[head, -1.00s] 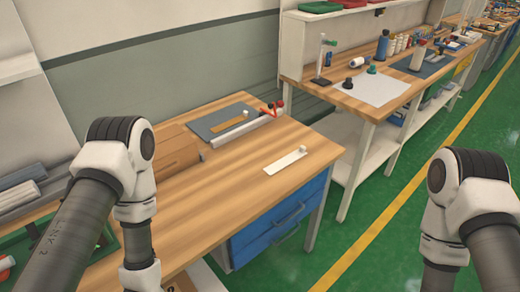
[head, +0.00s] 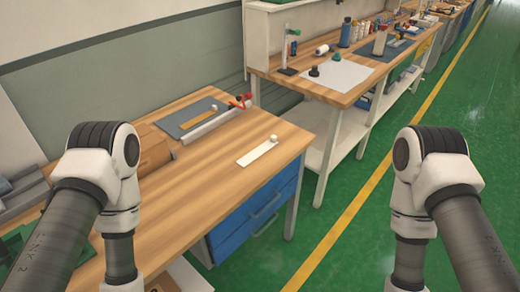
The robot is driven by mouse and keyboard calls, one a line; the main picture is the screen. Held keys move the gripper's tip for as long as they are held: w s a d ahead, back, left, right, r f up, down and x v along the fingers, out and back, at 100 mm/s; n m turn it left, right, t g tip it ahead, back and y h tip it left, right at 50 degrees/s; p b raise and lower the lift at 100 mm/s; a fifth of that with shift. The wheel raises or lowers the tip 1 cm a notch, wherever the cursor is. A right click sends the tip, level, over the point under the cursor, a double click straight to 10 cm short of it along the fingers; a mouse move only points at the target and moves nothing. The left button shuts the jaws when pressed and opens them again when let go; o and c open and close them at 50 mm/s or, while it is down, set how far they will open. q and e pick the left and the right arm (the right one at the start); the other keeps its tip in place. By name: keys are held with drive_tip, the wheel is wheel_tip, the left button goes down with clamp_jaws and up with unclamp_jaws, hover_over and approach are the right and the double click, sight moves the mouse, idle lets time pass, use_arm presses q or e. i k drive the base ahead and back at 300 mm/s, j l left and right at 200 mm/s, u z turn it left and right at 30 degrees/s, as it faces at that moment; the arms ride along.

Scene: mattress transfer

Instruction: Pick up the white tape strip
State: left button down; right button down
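A white tape strip (head: 257,154) lies flat on the wooden workbench (head: 215,185), toward its right side. A small white knob or roll sits at the strip's far right end. My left arm comes in from the left, over the bench's near left part, and my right arm stands over the floor at the right. Both grippers are below the picture, so their fingers cannot be seen. Both visible arm parts are apart from the strip.
A grey mat (head: 190,118) with a brown strip lies at the bench's back, beside a long light bar with a red-handled tool (head: 240,101). A brown box (head: 155,150) stands left. A second bench with a white sheet (head: 335,76) stands behind. Green floor (head: 340,245) is clear.

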sight(254, 155)
drive_tip(key=i+l+u, duration=0.15)
drive_tip(key=u, duration=0.15)
drive_tip(key=l+u, duration=0.25)
drive_tip(key=l, duration=0.15)
drive_tip(key=i+l+u, duration=0.15)
drive_tip(key=l+u, duration=0.15)
drive_tip(key=i+l+u, duration=0.1)
drive_tip(key=l, duration=0.75)
drive_tip(key=i+l+u, duration=0.1)
drive_tip(key=l, duration=0.75)
drive_tip(key=i+l, duration=0.2)
drive_tip(key=l, duration=0.7)
drive_tip(key=i+l+u, duration=0.15)
drive_tip(key=l, duration=0.7)
drive_tip(key=i+l, duration=0.25)
drive_tip(key=i, duration=0.05)
